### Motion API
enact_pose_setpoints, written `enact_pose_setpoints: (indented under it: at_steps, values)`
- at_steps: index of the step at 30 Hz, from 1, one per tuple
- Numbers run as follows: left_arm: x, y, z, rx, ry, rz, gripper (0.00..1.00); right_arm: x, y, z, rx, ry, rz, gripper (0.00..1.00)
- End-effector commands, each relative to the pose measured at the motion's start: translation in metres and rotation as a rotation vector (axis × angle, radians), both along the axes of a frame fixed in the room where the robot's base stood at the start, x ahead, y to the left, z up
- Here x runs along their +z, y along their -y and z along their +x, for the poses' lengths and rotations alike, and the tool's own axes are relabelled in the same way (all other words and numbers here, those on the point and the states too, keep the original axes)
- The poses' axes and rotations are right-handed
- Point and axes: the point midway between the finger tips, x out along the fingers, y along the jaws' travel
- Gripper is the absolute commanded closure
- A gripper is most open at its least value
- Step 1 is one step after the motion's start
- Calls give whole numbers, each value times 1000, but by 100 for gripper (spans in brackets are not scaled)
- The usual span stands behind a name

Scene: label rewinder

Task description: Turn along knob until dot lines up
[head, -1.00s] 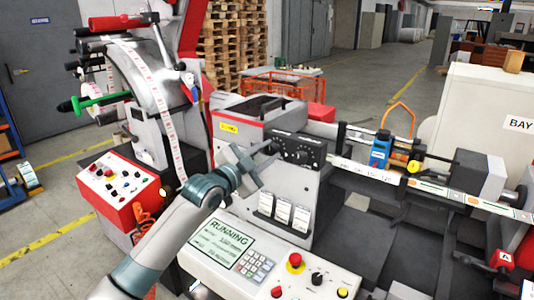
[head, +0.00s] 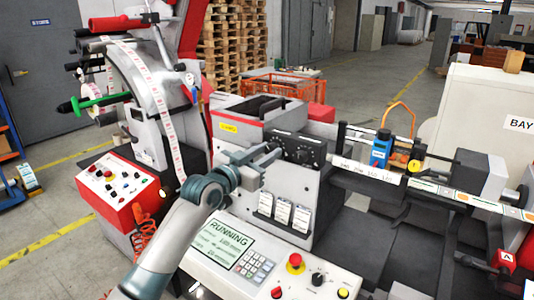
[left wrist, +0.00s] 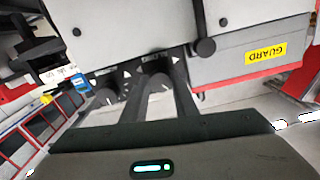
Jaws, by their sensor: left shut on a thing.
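A black control panel (head: 297,147) with round dark knobs is on the front of the grey machine. My left gripper (head: 272,152) reaches its left end and hides the knob there. In the left wrist view, the gripper (left wrist: 158,76) has its two dark fingers on either side of a dark knob (left wrist: 156,86), shut on it. A second knob (left wrist: 105,97) stands free beside the left finger. Light marks show around the knobs, but I cannot make out the dot or read the labels. My right gripper is not in view.
Below the panel are label cards (head: 282,212) and a console with a RUNNING screen (head: 222,244), keypad and red emergency button (head: 295,261). A printed label web (head: 367,171) runs to the right. A red button box (head: 120,190) stands left. A yellow GUARD label (left wrist: 266,53) is near the gripper.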

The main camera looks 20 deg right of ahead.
Motion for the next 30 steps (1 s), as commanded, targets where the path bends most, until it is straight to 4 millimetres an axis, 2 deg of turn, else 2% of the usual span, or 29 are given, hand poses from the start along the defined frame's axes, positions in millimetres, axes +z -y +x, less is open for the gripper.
enact_pose_setpoints:
  at_steps: [6,15,30]
  values:
    - [-1,0,0,-1,-150,-114,96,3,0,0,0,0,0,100]
    - [-1,0,0,0,-279,-214,96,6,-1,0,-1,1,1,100]
    - [-2,0,0,0,-313,-239,96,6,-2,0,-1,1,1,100]
